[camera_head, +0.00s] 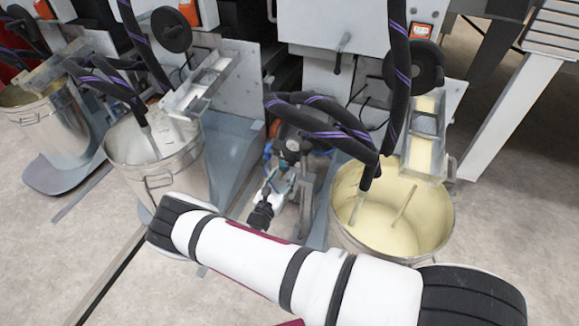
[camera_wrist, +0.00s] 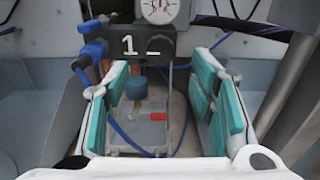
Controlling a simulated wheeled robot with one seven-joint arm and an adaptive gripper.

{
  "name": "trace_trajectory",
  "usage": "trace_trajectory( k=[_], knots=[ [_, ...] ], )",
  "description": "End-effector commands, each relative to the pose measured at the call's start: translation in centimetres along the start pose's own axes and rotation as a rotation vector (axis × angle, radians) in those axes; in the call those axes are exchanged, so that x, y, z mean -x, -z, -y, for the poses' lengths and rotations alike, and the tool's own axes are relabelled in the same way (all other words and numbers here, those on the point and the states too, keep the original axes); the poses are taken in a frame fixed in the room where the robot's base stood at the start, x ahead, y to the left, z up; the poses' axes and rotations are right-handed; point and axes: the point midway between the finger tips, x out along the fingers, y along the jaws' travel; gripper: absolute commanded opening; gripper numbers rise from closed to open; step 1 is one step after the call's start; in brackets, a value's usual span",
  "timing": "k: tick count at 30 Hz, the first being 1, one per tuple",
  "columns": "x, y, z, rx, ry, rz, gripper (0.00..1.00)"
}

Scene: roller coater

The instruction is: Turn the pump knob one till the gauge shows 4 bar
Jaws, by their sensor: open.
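In the wrist view my gripper (camera_wrist: 160,80) is open, its teal-padded fingers wide apart with nothing held between them. Beyond the fingertips is a dark block (camera_wrist: 140,44) marked with a white 1. A round white gauge (camera_wrist: 160,10) sits above the block, cut by the top edge. A bit of red shows on its dial, but I cannot read the pressure. I cannot clearly make out the pump knob. A small blue-grey round part (camera_wrist: 137,88) shows lower down between the fingers. In the head view the pump area (camera_head: 290,150) is partly hidden behind hoses and my arm.
Blue fittings (camera_wrist: 92,50) and blue hoses lie close to my left finger. In the head view a steel bucket of cream-coloured liquid (camera_head: 440,222) stands right of the pump, another bucket (camera_head: 158,172) left. Dark hoses (camera_head: 395,80) hang overhead. Open floor shows at right.

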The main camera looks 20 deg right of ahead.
Motion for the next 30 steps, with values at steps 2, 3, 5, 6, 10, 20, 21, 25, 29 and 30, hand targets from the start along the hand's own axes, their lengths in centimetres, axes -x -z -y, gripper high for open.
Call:
trace_trajectory(
  k=[2,3,5,6,10,20,21,25,29,30],
  knots=[
    [-1.7,0.2,0.1,-0.002,0.004,0.001,0.51],
    [-2.5,0.2,0.1,-0.002,0.003,0.001,0.51],
    [-3.5,0.2,0.1,-0.003,0.003,0.001,0.51],
    [-4.2,0.2,0.1,-0.003,0.003,0.001,0.51],
    [-5.9,0.1,0.1,-0.002,0.003,0.001,0.51],
    [-7.3,0.0,0.0,-0.001,0.001,0.000,0.51],
    [-7.3,0.0,0.0,-0.001,0.001,0.000,0.51],
    [-7.3,-0.1,0.0,-0.001,0.001,0.000,0.49],
    [-7.3,0.0,0.0,-0.001,0.001,0.000,0.19],
    [-7.3,0.0,0.0,-0.001,0.001,0.000,0.10]
  ],
)
